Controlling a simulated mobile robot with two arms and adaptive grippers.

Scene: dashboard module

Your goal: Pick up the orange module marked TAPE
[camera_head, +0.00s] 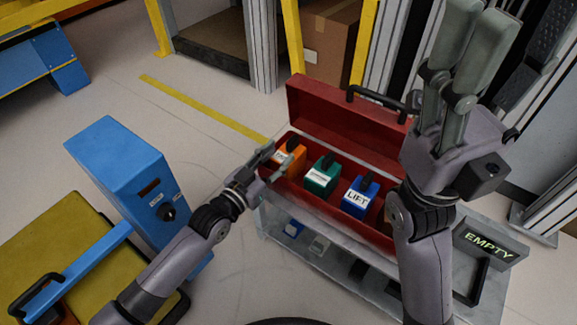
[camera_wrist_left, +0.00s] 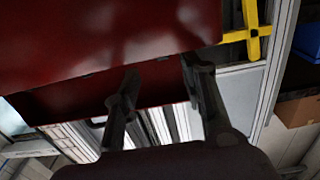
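The orange module (camera_head: 297,159) with a black handle sits at the left end of the open red toolbox (camera_head: 325,206). Its white label is partly covered and I cannot read it. My left gripper (camera_head: 277,161) is at the module's left side, overlapping it in the head view; I cannot tell whether they touch. In the left wrist view its two fingers (camera_wrist_left: 162,82) are apart with nothing seen between them, and the module does not show there. My right gripper (camera_head: 478,30) is raised at the upper right, fingers up, with no object seen in it; its opening is unclear.
A green module (camera_head: 321,180) and a blue module marked LIFT (camera_head: 358,198) stand in the toolbox to the right. The raised red lid (camera_head: 345,125) is behind. A box marked EMPTY (camera_head: 490,243) is at right, a blue machine (camera_head: 115,165) at left.

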